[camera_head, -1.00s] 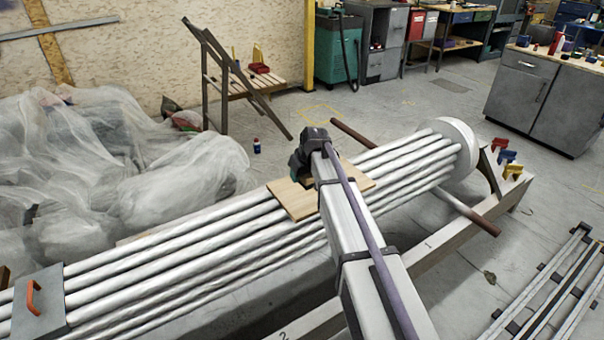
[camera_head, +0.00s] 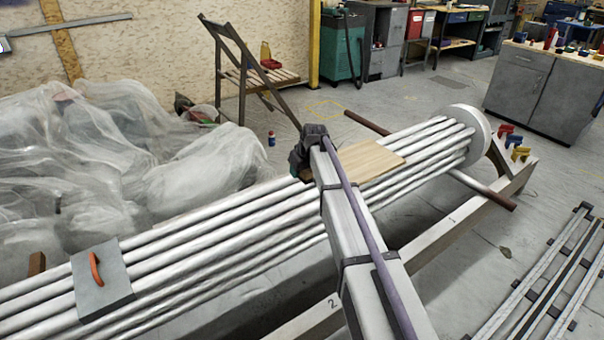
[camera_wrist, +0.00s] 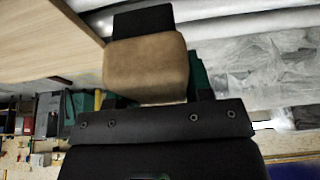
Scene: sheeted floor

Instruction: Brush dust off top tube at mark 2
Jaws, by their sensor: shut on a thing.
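A bundle of long whitish tubes (camera_head: 200,232) runs from lower left to a round white end plate (camera_head: 470,135) at upper right. My gripper (camera_head: 303,168) is at the bundle's far edge, just left of a wooden board (camera_head: 372,162) lying across the tubes. In the wrist view it is shut on a tan block-shaped thing (camera_wrist: 146,68) with a dark piece beyond it, likely the brush. My arm hides the tubes beneath it. The tubes (camera_wrist: 235,28) also show in the wrist view; I cannot tell whether the held thing touches them. The figure 2 (camera_head: 332,302) is on the front beam.
A grey plate with an orange handle (camera_head: 95,270) sits on the tubes at left. Sheeted heaps (camera_head: 90,160) lie behind the bundle. A rusty bar (camera_head: 485,190) sticks out near the right end.

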